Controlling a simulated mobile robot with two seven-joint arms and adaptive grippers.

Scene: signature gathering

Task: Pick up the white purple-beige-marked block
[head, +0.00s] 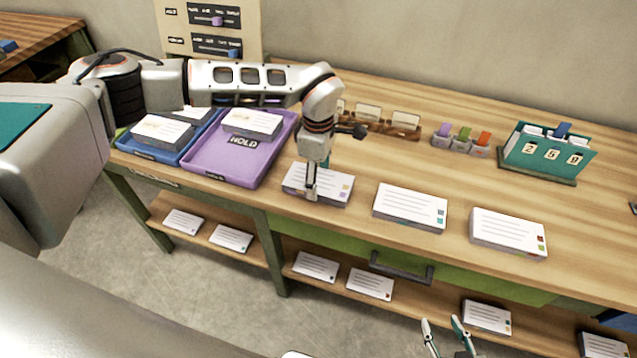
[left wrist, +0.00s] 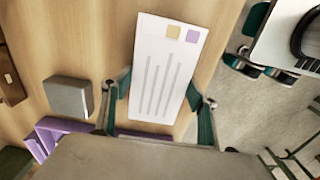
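The white block with purple and beige marks (head: 333,186) lies flat near the table's front edge, leftmost of three similar blocks. My left gripper (head: 312,190) points down over it, one finger in front of its front edge. In the left wrist view the block (left wrist: 162,75) lies between the two fingers of my left gripper (left wrist: 158,92), one along each long side. The fingers are spread wide; whether the pads touch the block is unclear. My right gripper (head: 443,322) is open and empty at the bottom, below the table top.
White blocks with other marks (head: 410,207) (head: 508,233) lie to the right. A purple HOLD tray (head: 203,170) and a blue tray (head: 135,147) stand left, holding blocks. Card holders (head: 375,123), small coloured-tab boxes (head: 462,142) and a teal file box (head: 546,155) stand behind. A lower shelf holds more blocks.

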